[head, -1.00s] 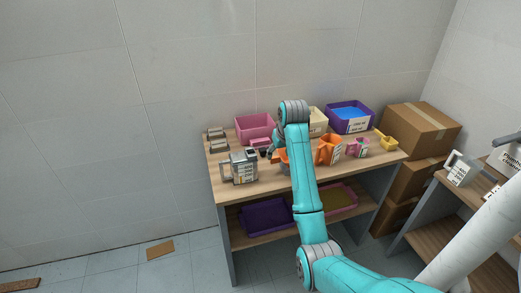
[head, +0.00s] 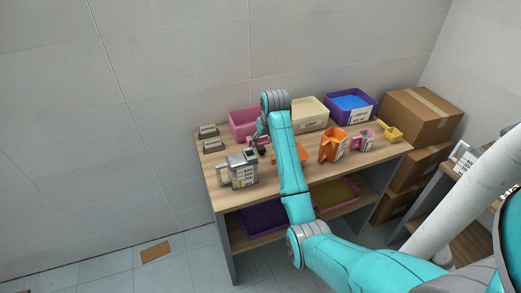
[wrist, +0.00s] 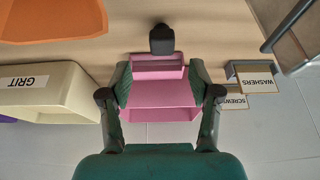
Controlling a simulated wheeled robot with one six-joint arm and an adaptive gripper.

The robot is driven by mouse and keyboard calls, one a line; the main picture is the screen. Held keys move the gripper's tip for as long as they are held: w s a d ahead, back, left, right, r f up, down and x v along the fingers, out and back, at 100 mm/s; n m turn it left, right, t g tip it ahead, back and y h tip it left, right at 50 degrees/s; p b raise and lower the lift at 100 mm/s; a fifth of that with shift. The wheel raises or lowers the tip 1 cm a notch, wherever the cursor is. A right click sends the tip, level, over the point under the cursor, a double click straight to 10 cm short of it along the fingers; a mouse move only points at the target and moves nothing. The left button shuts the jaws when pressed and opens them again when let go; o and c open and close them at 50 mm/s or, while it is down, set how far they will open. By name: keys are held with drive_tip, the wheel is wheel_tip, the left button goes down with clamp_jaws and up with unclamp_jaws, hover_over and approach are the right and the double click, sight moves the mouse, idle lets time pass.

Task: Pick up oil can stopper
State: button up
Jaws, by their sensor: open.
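A small black piece with a rounded block shape (wrist: 162,39), which looks like the stopper, is on the wooden table in the wrist view, centred beyond my fingertips. The piece is apart from both fingers. In the head view my gripper (head: 259,145) hangs low over the left part of the table, and I cannot tell the stopper from the dark fingertips there. A grey metal can with a handle (head: 241,172) stands at the table's front left.
A pink bin (head: 243,122), a cream bin marked GRIT (wrist: 40,90) and a purple bin (head: 352,108) line the back. Orange (head: 333,147) and pink (head: 363,142) jugs and a yellow scoop (head: 391,131) stand right.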

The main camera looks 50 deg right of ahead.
sight(261, 147)
drive_tip(key=shift+x, duration=3.25)
drive_tip(key=shift+s+a, duration=0.1)
drive_tip(key=shift+a, duration=0.05)
drive_tip(key=c, duration=1)
